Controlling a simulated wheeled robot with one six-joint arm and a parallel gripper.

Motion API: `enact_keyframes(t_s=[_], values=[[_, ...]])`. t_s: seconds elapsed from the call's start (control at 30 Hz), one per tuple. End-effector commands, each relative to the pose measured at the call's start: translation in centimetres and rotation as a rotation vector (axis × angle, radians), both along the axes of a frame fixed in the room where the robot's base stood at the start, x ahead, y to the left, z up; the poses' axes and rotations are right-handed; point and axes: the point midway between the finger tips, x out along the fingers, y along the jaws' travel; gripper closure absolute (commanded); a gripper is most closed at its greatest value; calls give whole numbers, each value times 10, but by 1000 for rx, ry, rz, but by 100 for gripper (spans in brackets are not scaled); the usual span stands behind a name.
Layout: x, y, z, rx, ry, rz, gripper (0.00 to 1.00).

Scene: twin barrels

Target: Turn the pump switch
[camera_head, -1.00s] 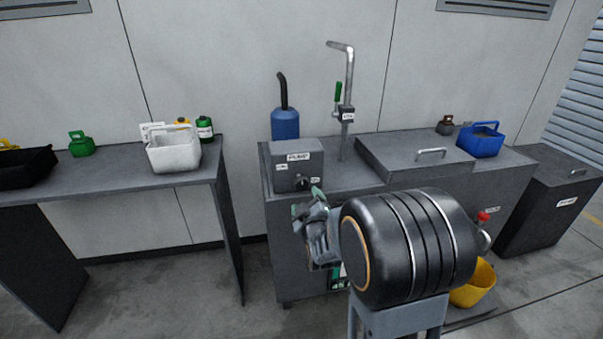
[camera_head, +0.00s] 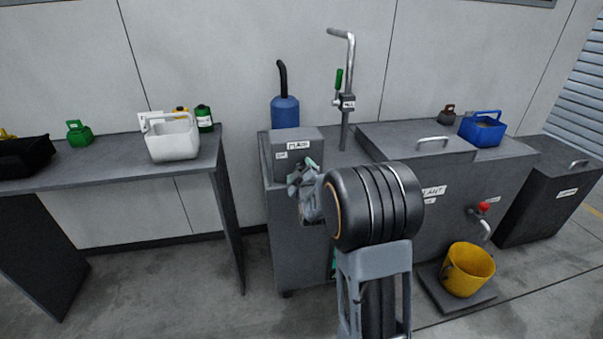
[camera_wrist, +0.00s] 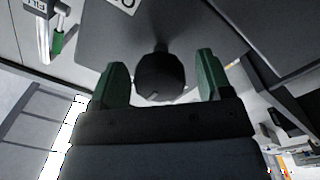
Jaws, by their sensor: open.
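The pump box (camera_head: 290,143) is a grey box with white labels at the left end of the grey bench. Its switch is a round black knob (camera_wrist: 160,76) on the box face in the wrist view. My gripper (camera_wrist: 158,85) is open, with one green finger on each side of the knob. In the head view my gripper (camera_head: 306,172) is in front of the box's lower right part and hides the knob.
A tap pipe with a green lever (camera_head: 338,79) rises behind the box, near a blue canister (camera_head: 285,112). To the right are a lidded tank (camera_head: 413,141), a blue basket (camera_head: 482,130) and a yellow bucket (camera_head: 468,270). A white basket (camera_head: 173,139) stands on the left table.

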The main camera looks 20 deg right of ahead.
Motion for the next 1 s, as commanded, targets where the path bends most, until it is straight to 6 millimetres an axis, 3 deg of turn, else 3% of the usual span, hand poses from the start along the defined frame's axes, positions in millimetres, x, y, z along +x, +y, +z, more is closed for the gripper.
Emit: enact_keyframes(t_s=[0.07,0.53,1.0], values=[[0,0,0,0,0,0,31],[0,0,0,0,0,0,76],[0,0,-3,140,-31,0,78]])
